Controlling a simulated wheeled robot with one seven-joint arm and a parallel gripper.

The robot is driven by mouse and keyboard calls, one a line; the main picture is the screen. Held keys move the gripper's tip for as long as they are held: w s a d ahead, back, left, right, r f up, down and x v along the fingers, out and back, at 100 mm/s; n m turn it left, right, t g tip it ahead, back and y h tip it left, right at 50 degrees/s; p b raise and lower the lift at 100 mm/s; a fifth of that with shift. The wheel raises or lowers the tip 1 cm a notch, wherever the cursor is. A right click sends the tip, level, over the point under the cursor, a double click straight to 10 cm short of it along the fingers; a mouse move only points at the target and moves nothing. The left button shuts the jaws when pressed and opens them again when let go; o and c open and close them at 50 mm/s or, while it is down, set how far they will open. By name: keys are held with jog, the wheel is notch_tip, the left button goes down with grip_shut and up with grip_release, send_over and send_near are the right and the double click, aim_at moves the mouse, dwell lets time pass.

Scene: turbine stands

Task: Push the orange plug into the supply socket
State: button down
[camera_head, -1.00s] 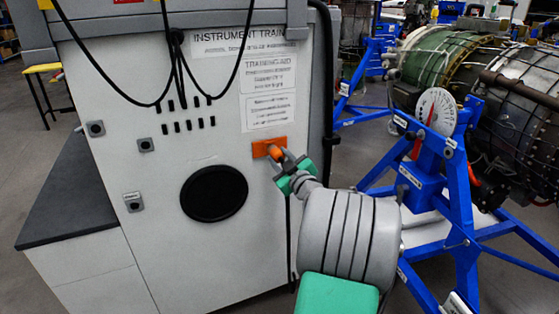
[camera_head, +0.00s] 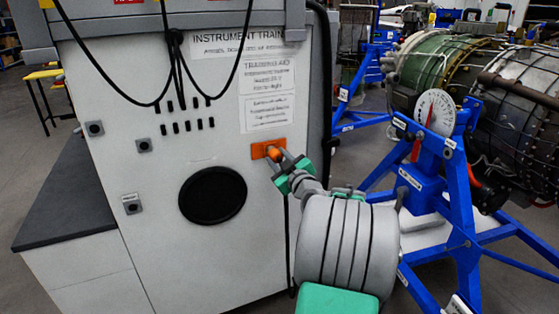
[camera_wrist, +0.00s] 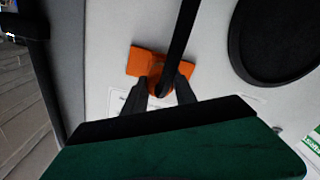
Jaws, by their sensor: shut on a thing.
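The orange plug (camera_head: 274,154) is a small rounded piece at the tip of my gripper (camera_head: 281,161). My gripper is shut on it, with its fingers on either side. The plug is at the orange socket plate (camera_head: 259,151) on the front of the white cabinet; I cannot tell how deep it sits. In the wrist view, the orange plate (camera_wrist: 140,62) shows behind the plug (camera_wrist: 157,84), my gripper's dark fingers (camera_wrist: 160,92) flank the plug, and a black cable crosses in front, hiding part of it.
The white cabinet (camera_head: 110,215) has a round black disc (camera_head: 213,195) left of the plate and black cables hanging above. A blue stand (camera_head: 425,185) with a dial and an engine (camera_head: 455,75) are close on the right. A dark-topped bench (camera_head: 62,195) is at left.

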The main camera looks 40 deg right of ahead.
aim_at(279, 159)
jog(key=shift+w+r, duration=0.15)
jog(key=shift+r, duration=0.35)
jog(key=c, duration=1.2)
grip_release()
jog(key=o, duration=0.3)
jog(key=shift+f+b, duration=0.35)
jog(key=shift+b, duration=0.15)
jog(key=shift+o, duration=0.8)
jog(key=shift+s+a+b, duration=0.3)
jog(key=shift+s, duration=0.1)
jog(key=v, duration=0.1)
jog(key=b+v, duration=0.2)
jog(key=shift+s+d+f, duration=0.2)
jog(key=shift+s+f, duration=0.05)
jog(key=shift+s, duration=0.1)
jog(key=shift+s+a+b, duration=0.2)
jog(key=shift+s+b, duration=0.35)
jog(key=shift+s, duration=0.15)
jog(key=shift+s+a+r, duration=0.1)
jog(key=shift+s+a, duration=0.05)
jog(key=shift+s, duration=0.15)
